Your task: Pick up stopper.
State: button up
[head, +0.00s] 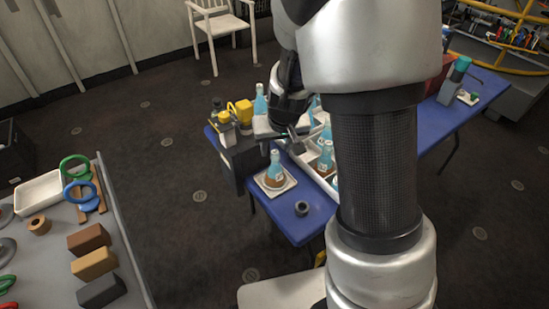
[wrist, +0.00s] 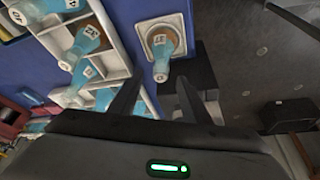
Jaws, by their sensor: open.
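A flask with a light blue neck and brown base (head: 275,172) stands on a small white square tray (head: 262,187) on the blue table. In the wrist view, the flask's narrow top (wrist: 160,76) shows between and beyond my fingertips. My gripper (head: 294,143) is open and empty, above the table behind the flask. It also shows in the wrist view (wrist: 158,88). My arm hides part of the table.
A white divided crate (head: 313,168) holding several similar flasks stands right of the tray. A dark box (head: 240,165) stands on the left. Yellow-topped containers (head: 243,111) stand behind. The blue table (head: 285,222) has bare room at its front corner. A grey bench is at left.

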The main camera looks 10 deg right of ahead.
jog(key=shift+x, duration=0.95)
jog(key=shift+c, duration=0.3)
grip_shut()
